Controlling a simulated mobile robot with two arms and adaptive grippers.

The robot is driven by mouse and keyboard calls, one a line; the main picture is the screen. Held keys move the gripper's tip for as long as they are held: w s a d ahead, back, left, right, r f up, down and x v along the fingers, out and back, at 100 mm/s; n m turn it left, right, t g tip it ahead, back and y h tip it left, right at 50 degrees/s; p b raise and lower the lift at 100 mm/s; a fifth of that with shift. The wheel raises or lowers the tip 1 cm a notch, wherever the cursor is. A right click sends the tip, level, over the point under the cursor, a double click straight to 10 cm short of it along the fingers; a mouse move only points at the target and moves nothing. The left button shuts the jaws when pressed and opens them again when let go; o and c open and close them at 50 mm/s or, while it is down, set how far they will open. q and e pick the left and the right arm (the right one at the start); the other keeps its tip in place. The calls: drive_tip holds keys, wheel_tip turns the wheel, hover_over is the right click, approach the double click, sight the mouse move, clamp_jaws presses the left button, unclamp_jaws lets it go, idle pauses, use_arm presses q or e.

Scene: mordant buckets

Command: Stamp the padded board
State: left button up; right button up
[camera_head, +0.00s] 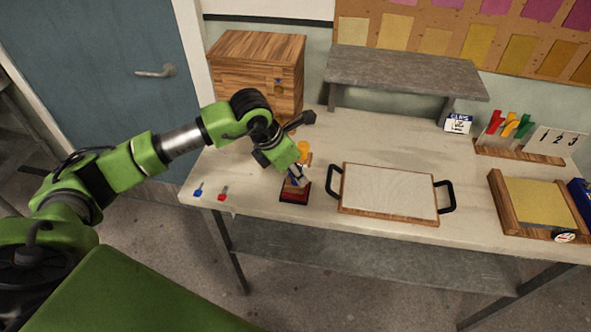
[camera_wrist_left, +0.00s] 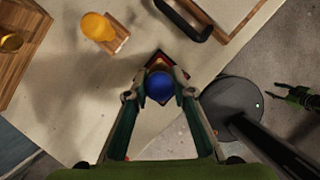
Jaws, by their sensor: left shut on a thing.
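The padded board (camera_head: 390,192), pale with a wooden rim and black handles at both ends, lies flat mid-table. My left gripper (camera_head: 297,177) is left of it, shut on a stamp with a round blue knob (camera_wrist_left: 160,87). The stamp is over a small dark-red ink pad (camera_head: 294,197) near the table's front edge; I cannot tell whether they touch. A stamp with an orange knob (camera_head: 304,148) stands just behind; it also shows in the left wrist view (camera_wrist_left: 98,27). What seems my right gripper (camera_wrist_left: 292,96) shows small at the wrist view's right edge.
Blue (camera_head: 199,188) and red (camera_head: 223,193) small items lie at the front left. A wooden cabinet (camera_head: 255,72) and grey shelf (camera_head: 405,75) stand behind. A wooden tray with yellow cloth (camera_head: 540,202) is at right. The table between board and shelf is clear.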

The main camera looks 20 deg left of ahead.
use_arm(q)
drive_tip(key=shift+f+b, duration=0.5)
drive_tip(key=shift+b, duration=0.05)
idle(0.9)
drive_tip(key=shift+s+f+b, duration=0.2)
drive_tip(key=shift+b, duration=0.1)
idle(1.5)
drive_tip(key=shift+r, duration=0.1)
wheel_tip(320, 180, up, 2)
drive_tip(key=shift+w+p, duration=0.15)
drive_tip(key=shift+p, duration=0.4)
drive_tip(key=shift+r+p, duration=1.2)
drive_tip(key=shift+r, duration=1.4)
